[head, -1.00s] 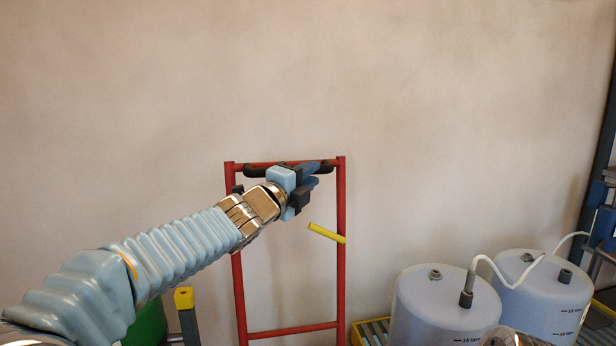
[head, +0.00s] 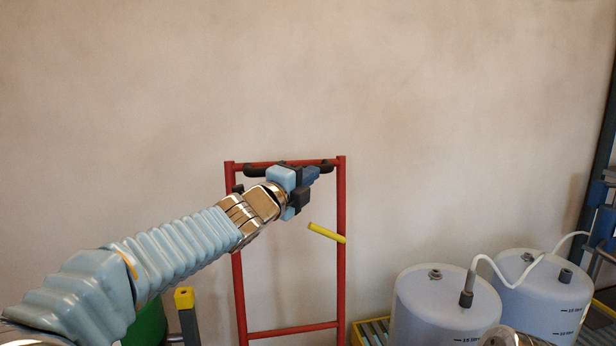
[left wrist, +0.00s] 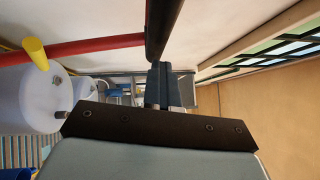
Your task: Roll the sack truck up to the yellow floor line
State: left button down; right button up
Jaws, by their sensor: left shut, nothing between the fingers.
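The red sack truck (head: 341,210) stands upright in front of the wall, its tall tube frame showing in the head view. Black grips (head: 258,170) run along its top bar, and a yellow peg (head: 326,233) sticks out from its right upright. My left gripper (head: 312,173) is at the top bar, its fingers together and nothing seen between them. In the left wrist view the fingers (left wrist: 160,84) are just beside the black grip (left wrist: 162,25); I cannot tell whether they touch it. The truck's lower end and the yellow floor line are out of sight. My right gripper is not in view.
Two whitish drums (head: 445,306) with a white hose stand at lower right, by a slatted yellow-edged platform (head: 372,330). A blue rack (head: 598,150) stands at the right edge. A green drum (head: 148,325) and a yellow-capped post (head: 184,298) are at lower left.

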pick_arm(q)
jog(key=shift+a, duration=0.1)
jog(key=shift+s, duration=0.1)
jog(key=c, duration=1.7)
grip_release()
jog(key=o, duration=0.7)
jog(key=shift+w, duration=0.2)
